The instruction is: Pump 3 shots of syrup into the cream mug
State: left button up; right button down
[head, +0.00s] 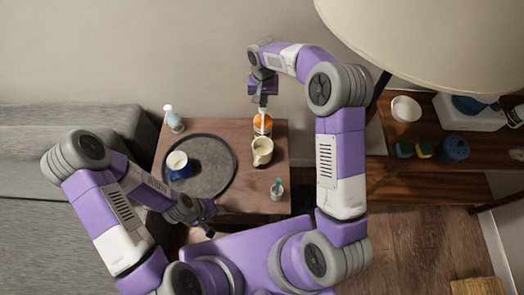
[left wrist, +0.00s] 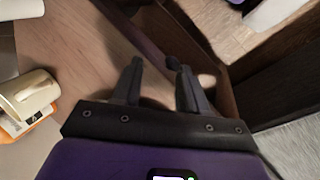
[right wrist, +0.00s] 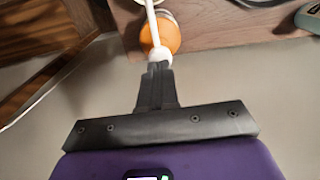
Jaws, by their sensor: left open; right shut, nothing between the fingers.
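The syrup bottle (head: 262,123) is orange with a white pump and stands near the table's back right edge. It also shows in the right wrist view (right wrist: 163,35). The cream mug (head: 262,151) stands just in front of it, and the pump's white spout reaches toward the mug. My right gripper (head: 262,101) is shut and empty, its tips at the pump head (right wrist: 158,57); whether they touch or press it I cannot tell. My left gripper (left wrist: 155,75) is open and empty, low by the table's front edge.
A round dark tray (head: 215,186) holds a blue and white mug (head: 178,165). A pump dispenser (head: 174,120) stands at the back left and a small bottle (head: 277,189) at the front right. A wooden shelf (head: 400,180) and a lampshade (head: 430,35) are to the right.

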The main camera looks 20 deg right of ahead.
jog(key=shift+f, duration=0.2)
jog(key=shift+f+b, duration=0.85)
jog(key=shift+f, duration=0.55)
jog(key=shift+r+p, duration=1.15)
jog(key=shift+r, duration=0.4)
jog(key=shift+f, duration=0.1)
